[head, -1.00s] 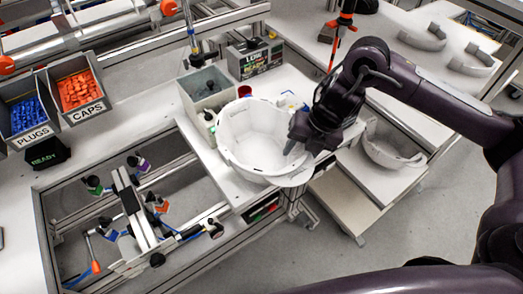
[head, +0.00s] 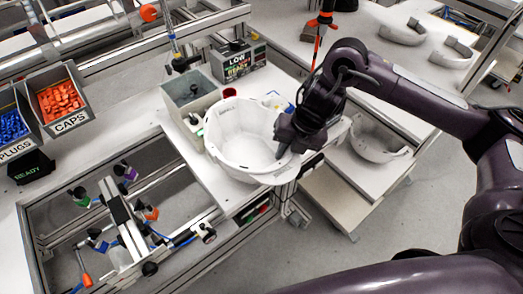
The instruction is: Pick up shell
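A white helmet shell (head: 240,140) sits open side up on the white bench in the middle of the head view. My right gripper (head: 287,150) is at the shell's right rim, with its fingers pointing down at the wall. The fingers are small and partly hidden, so I cannot tell whether they are closed on the rim. A second white shell (head: 380,143) lies on the lower shelf to the right. My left gripper is not in view.
A grey bin (head: 190,92) stands behind the shell. A metal fixture frame (head: 120,225) with colored clamps is at left. Bins of orange caps (head: 60,100) and blue plugs (head: 12,125) are at far left. White curved parts (head: 403,33) lie on the back right table.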

